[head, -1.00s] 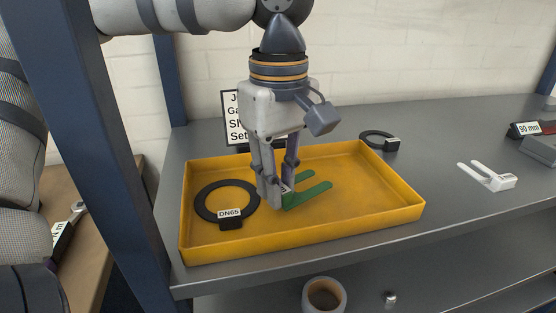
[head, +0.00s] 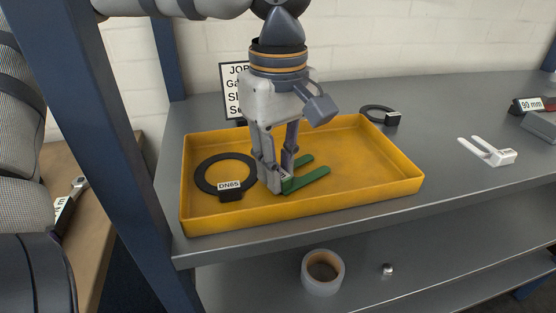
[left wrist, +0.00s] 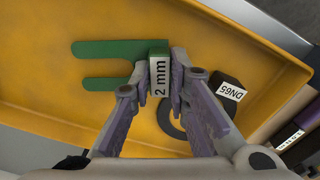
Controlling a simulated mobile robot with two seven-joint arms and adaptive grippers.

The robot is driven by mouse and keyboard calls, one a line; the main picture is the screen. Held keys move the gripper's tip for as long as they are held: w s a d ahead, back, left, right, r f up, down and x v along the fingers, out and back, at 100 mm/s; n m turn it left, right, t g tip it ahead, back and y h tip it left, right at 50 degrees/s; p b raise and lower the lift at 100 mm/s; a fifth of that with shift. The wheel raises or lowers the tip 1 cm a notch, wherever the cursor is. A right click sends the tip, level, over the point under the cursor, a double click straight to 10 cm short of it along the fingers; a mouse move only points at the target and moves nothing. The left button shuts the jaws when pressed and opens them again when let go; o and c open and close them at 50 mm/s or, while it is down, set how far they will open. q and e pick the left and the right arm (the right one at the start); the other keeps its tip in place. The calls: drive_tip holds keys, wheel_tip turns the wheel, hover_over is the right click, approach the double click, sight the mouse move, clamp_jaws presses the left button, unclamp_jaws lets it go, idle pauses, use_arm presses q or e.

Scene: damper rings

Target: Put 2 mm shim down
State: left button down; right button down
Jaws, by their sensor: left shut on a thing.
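The green 2 mm shim (head: 308,180) is a two-pronged fork with a labelled block at one end. In the left wrist view its label reads 2 mm (left wrist: 158,76). My left gripper (head: 277,186) is shut on that block, with the prongs pointing right in the head view. The shim is inside the yellow tray (head: 300,216), low at its floor; I cannot tell whether it touches. My right gripper is not in view.
A black DN65 ring (head: 225,176) lies in the tray left of my gripper. A sign (head: 233,92) stands behind. The tray's right half is clear. A tape roll (head: 323,271) sits below.

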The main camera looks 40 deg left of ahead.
use_arm(q)
drive_tip(key=shift+f, duration=0.2)
drive_tip(key=c, duration=1.5)
unclamp_jaws()
drive_tip(key=shift+o, duration=0.2)
wheel_tip(320, 180, up, 12)
clamp_jaws()
drive_tip(key=shift+f, duration=0.1)
